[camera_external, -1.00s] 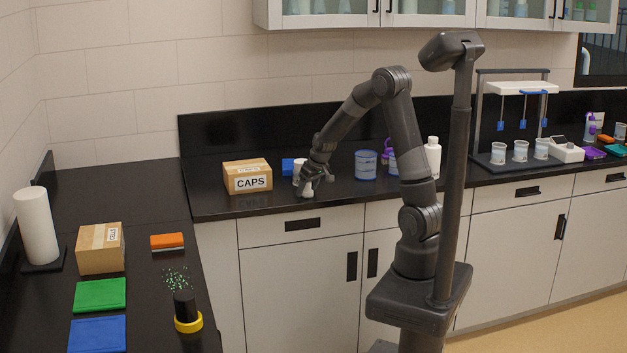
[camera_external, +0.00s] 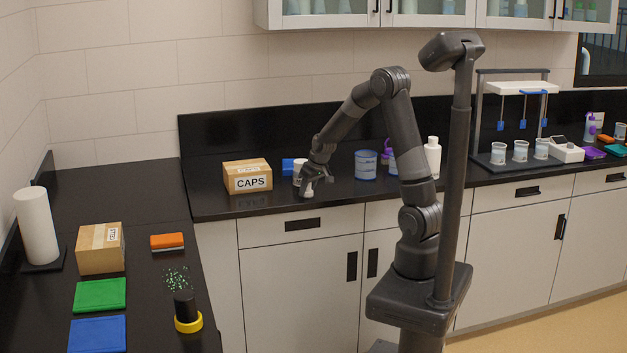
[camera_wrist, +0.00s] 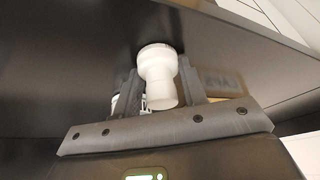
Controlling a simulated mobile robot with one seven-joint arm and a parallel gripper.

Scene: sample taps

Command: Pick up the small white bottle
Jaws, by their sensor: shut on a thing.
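The small white bottle (camera_wrist: 158,75) shows in the wrist view between the two fingers of my gripper (camera_wrist: 160,88). Its wide ribbed end points away from the palm, and its narrower end lies between the fingers. My gripper is shut on it. In the external view my gripper (camera_external: 312,183) is low over the black back counter, near its front edge. The bottle (camera_external: 306,189) is a small white shape there, partly hidden by the fingers. I cannot tell whether it touches the counter.
A cardboard CAPS box (camera_external: 247,183) stands left of my gripper. A white container (camera_external: 299,171) and a blue item (camera_external: 288,165) are close behind it. A blue-white tub (camera_external: 366,165) and a tall white bottle (camera_external: 432,158) stand to the right.

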